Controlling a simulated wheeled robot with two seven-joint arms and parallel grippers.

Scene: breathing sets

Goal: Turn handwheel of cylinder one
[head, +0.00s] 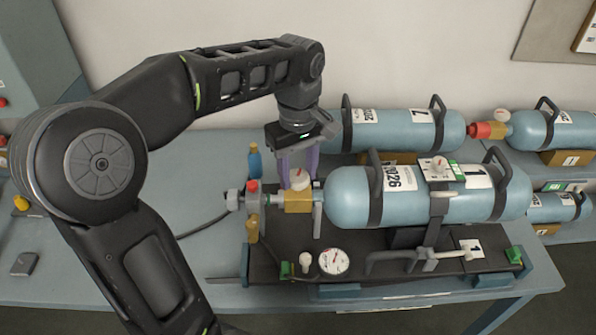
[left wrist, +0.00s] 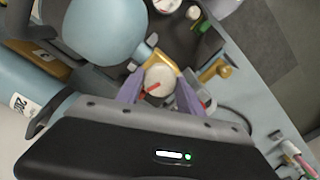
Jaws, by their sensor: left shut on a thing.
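Cylinder one (head: 347,197) is a blue-grey cylinder lying on its side on a dark stand, with a white label marked 1 and two black carry handles. Its brass valve (head: 298,201) points left and carries a white handwheel (head: 300,180) with a red mark. My left gripper (head: 299,178) reaches down from above, its purple fingers on either side of the handwheel. In the left wrist view the handwheel (left wrist: 159,80) sits between the two fingers (left wrist: 160,92), and they are shut on it. My right gripper is not in view.
A pressure gauge (head: 334,262) and a grey clamp lever (head: 415,256) are at the stand's front. Another cylinder (head: 410,131) lies close behind, and more cylinders lie to the right. A blue bottle (head: 255,162) stands behind the valve.

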